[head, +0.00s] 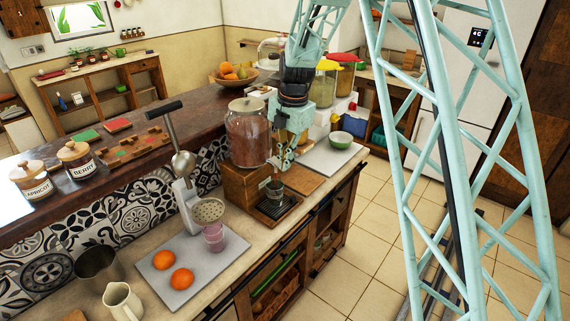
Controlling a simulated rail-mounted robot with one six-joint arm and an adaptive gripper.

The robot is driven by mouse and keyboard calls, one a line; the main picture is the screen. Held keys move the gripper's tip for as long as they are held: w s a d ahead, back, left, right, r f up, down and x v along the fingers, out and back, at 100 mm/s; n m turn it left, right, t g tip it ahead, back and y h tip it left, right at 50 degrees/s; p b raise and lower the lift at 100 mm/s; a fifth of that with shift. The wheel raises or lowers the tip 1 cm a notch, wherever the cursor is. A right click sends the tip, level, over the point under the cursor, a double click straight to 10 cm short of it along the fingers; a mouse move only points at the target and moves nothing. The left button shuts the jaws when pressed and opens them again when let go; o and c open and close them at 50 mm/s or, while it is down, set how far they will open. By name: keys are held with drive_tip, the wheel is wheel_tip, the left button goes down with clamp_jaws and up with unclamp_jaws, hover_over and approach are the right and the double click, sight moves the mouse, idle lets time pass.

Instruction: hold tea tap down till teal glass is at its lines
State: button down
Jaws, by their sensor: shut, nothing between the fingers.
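The tea dispenser is a large lidded glass jar (246,140) of reddish-brown liquid on a wooden stand (238,186). A small dark teal glass (275,188) stands upright on the black drip tray (270,208) at the front of the stand. The level in it and its lines are too small to make out. My gripper (281,163) points down just above the glass, close to the dispenser's front. Its fingers are shut with nothing between them. The tap is hidden behind the gripper, so I cannot tell whether they touch.
A citrus press (187,185) with a pink cup (213,238) under it and two oranges (173,268) are on a grey board to the left. A green-and-white bowl (341,139) sits on a white board at the right. Jars of yellow and green contents stand behind my arm.

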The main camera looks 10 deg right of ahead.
drive_tip(key=shift+r, duration=0.3)
idle(0.5)
drive_tip(key=shift+r, duration=0.45)
drive_tip(key=shift+r+p, duration=0.2)
drive_tip(key=shift+p, duration=0.1)
wheel_tip(320, 180, up, 14)
drive_tip(key=p, duration=0.1)
drive_tip(key=shift+d, duration=0.15)
idle(0.8)
drive_tip(key=shift+s+f, duration=0.1)
idle(1.3)
